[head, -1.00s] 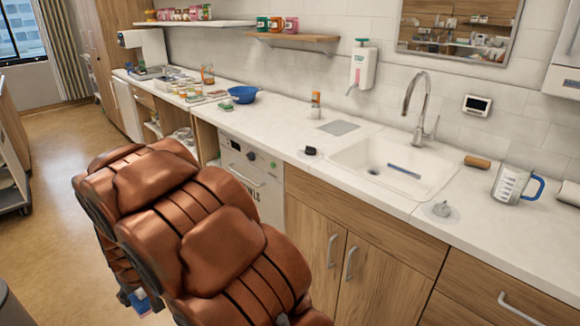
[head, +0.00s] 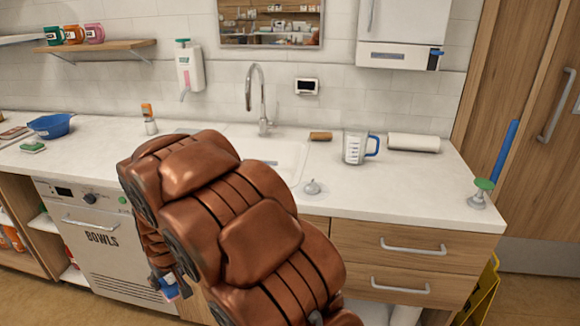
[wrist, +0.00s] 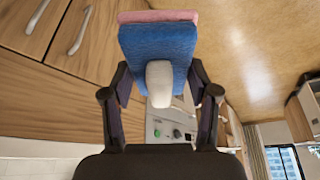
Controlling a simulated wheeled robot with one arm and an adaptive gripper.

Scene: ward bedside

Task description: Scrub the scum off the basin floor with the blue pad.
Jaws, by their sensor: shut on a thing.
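The blue pad (wrist: 155,48) has a pink layer along its far edge and a pale grip knob (wrist: 159,85). My gripper (wrist: 160,78) is shut on it, a finger on each side of the knob. In the head view the pad (head: 170,291) shows small, low in front of the cabinet fronts, below counter height and apart from the basin. The white basin (head: 290,160) is set in the counter under the tap (head: 260,100). My arm hides most of its floor, and I cannot make out any scum.
On the counter are a measuring jug (head: 355,147), a brown roll (head: 320,136), a white roll (head: 413,142), a metal plug (head: 313,187) and a green-topped item (head: 482,190). A soap dispenser (head: 189,68) hangs behind.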

